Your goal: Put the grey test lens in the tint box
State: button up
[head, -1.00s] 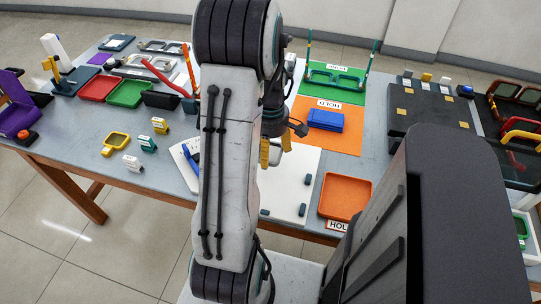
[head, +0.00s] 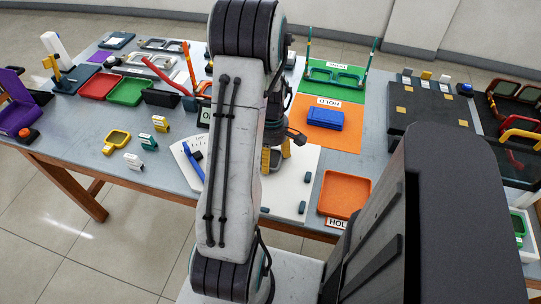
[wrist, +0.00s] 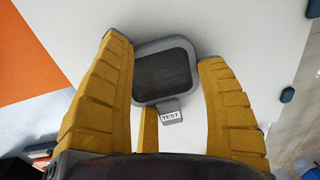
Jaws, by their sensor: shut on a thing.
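My gripper (head: 275,156) has its yellow fingers on either side of the grey test lens (head: 275,160), over the white board (head: 296,178). In the wrist view my gripper (wrist: 167,100) is shut on the lens (wrist: 165,72), a rounded grey frame with dark glass and a tab marked TEST. I cannot tell how high it is above the board. My arm hides part of the board and table in the head view. No label reading tint is legible; an open purple box (head: 20,118) stands at the far left.
Red (head: 98,88), green (head: 127,92) and black (head: 161,98) trays stand back left. An orange tray (head: 344,194) is right of the board. A blue case (head: 325,118) lies on an orange mat (head: 339,145). A dark box (head: 430,118) and an eyeglass rack (head: 515,100) fill the right.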

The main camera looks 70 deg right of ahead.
aim_at(271, 157)
jog(key=o, duration=1.1)
jog(key=shift+r, duration=0.1)
notch_tip(271, 157, up, 12)
jog(key=w+a+r+h, duration=0.1)
jog(key=w+a+r, duration=0.2)
jog(key=w+a, duration=0.5)
jog(key=w+a+r, duration=0.1)
jog(key=w+a, duration=0.2)
jog(key=a, duration=0.3)
jog(key=w+a+r+t, duration=0.1)
jog(key=w+a, duration=0.2)
jog(key=a, duration=0.3)
jog(key=w+a+r+t, duration=0.1)
jog(key=w+a+r, duration=0.1)
jog(key=a, duration=0.4)
jog(key=shift+w+a, duration=0.25)
jog(key=shift+w, duration=0.65)
jog(key=shift+o, duration=0.4)
jog(key=s+a+t, duration=0.1)
jog(key=s+a, duration=0.1)
jog(key=a, duration=0.6)
jog(key=shift+s, duration=0.4)
jog(key=shift+o, duration=0.5)
jog(key=shift+s+a+f, duration=0.2)
jog(key=shift+a, duration=0.15)
